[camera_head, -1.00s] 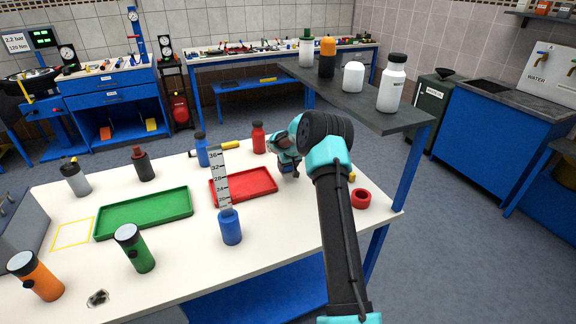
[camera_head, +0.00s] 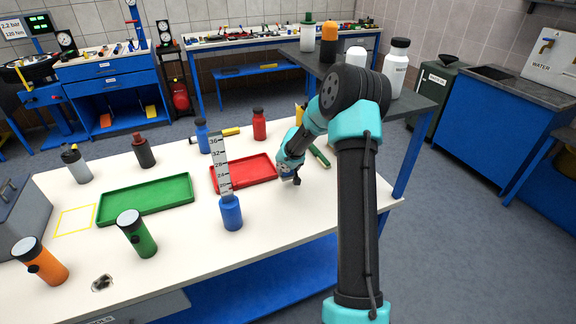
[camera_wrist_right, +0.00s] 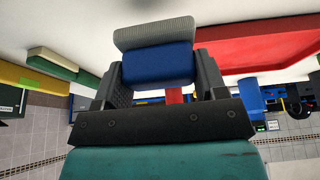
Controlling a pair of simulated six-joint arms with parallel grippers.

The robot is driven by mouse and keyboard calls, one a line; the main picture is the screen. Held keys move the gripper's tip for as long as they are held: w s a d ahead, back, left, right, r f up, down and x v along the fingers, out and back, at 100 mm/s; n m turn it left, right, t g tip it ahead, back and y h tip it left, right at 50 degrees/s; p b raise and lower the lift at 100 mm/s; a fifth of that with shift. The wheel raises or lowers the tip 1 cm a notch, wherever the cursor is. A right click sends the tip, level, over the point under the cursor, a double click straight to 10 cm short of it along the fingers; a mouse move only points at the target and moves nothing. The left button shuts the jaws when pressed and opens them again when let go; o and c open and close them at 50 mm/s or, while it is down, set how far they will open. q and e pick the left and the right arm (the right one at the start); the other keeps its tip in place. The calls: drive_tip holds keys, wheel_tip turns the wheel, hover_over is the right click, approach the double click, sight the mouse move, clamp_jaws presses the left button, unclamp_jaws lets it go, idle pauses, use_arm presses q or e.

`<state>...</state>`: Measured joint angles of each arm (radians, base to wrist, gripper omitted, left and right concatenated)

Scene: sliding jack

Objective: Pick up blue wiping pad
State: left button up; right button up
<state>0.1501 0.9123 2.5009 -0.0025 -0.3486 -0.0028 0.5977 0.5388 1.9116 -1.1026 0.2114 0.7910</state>
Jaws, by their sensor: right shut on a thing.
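The blue wiping pad (camera_wrist_right: 158,64), a blue block with a grey layer on one face, is between the two dark fingers of my right gripper (camera_head: 290,176). The right gripper is shut on the pad in the right wrist view. In the head view this gripper is over the white table (camera_head: 262,205), just right of the red tray (camera_head: 246,173), and the pad is too small and covered there to make out. The red tray also shows at upper right in the right wrist view (camera_wrist_right: 265,48). My left gripper is not in view.
A blue bottle with an upright ruler (camera_head: 231,212) stands left of the gripper. A red bottle (camera_head: 259,124) stands behind the red tray. A green pad (camera_head: 319,156) lies right of the gripper. The green tray (camera_head: 146,199) is further left.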

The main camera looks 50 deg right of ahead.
drive_tip(key=shift+s+a, duration=0.25)
drive_tip(key=shift+a, duration=0.05)
idle(0.4)
